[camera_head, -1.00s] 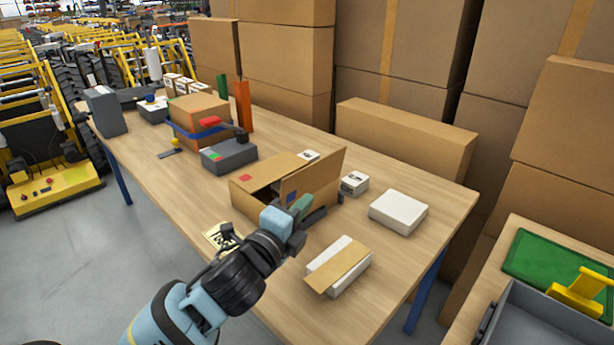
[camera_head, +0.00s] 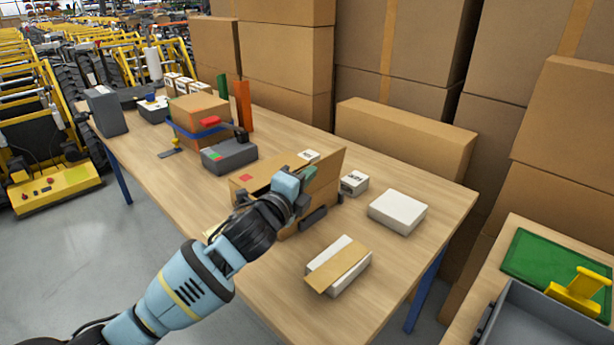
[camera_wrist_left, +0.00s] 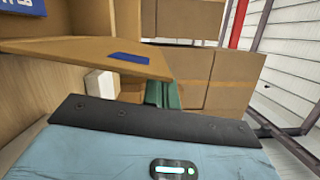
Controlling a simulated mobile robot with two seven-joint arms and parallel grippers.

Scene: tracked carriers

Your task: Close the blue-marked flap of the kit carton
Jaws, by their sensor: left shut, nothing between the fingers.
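The kit carton (camera_head: 258,172) stands on the wooden table; its red-marked flap lies flat or nearly flat on top. The blue-marked flap (camera_head: 331,164) still sticks up at the carton's right side. In the left wrist view this flap (camera_wrist_left: 95,48) juts out with its blue mark facing the camera. My left gripper (camera_head: 309,186) is shut and empty, just in front of the flap; its green part (camera_wrist_left: 163,94) shows close by the flap's edge. I cannot tell whether it touches. My left wrist hides much of the carton's front. My right gripper is not in view.
A small white box (camera_head: 354,183) and a larger white box (camera_head: 398,212) stand right of the carton. A grey device (camera_head: 229,156) stands to the left. Tall cartons line the back.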

